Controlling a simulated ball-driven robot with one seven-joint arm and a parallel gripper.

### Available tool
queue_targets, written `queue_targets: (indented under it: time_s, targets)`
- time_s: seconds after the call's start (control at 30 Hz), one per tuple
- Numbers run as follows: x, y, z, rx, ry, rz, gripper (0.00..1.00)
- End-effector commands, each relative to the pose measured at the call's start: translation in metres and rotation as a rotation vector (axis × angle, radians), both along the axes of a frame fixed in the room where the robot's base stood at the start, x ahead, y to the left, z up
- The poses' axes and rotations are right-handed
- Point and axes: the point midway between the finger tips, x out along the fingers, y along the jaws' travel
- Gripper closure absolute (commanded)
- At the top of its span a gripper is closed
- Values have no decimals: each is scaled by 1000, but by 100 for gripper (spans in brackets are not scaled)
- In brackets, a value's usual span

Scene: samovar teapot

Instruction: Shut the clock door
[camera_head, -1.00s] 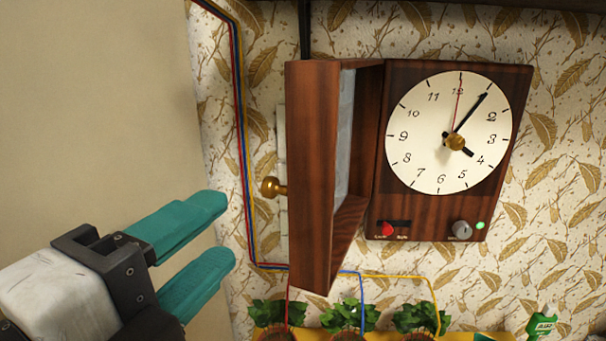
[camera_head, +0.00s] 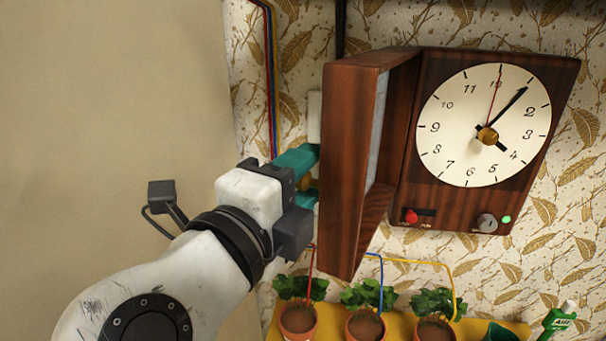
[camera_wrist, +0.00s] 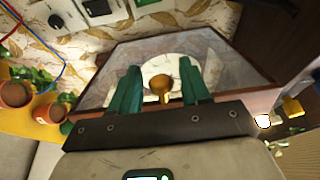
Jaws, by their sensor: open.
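The clock (camera_head: 440,185) hangs on the wall, a brown wooden case with a white dial (camera_head: 460,150). Its wooden door (camera_head: 345,170) stands open, swung out to the left of the dial. A brass knob (camera_head: 306,184) is on the door's outer face. My gripper (camera_head: 308,176) is at that face with its teal fingers apart, partly hidden by its own body. In the wrist view the knob (camera_wrist: 161,84) sits between the two open fingers (camera_wrist: 160,88), and it is not clear whether they touch it. The dial (camera_wrist: 188,66) shows through the door's glass.
Coloured wires (camera_head: 270,80) run down the wall left of the door. A small red switch (camera_head: 411,215) and grey dial knob (camera_head: 486,222) sit under the clock face.

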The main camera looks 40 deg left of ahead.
Motion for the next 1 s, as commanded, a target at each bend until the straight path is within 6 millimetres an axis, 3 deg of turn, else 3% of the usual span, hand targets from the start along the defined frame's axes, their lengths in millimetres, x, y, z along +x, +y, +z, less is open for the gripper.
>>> queue_targets:
  time_s: [0.07, 0.57, 1.0]
  targets:
    - [0, 0, 0, 0, 0, 0, 54]
    - [0, 0, 0, -1, 1, 0, 100]
    - [-1, 0, -1, -1, 2, 4, 100]
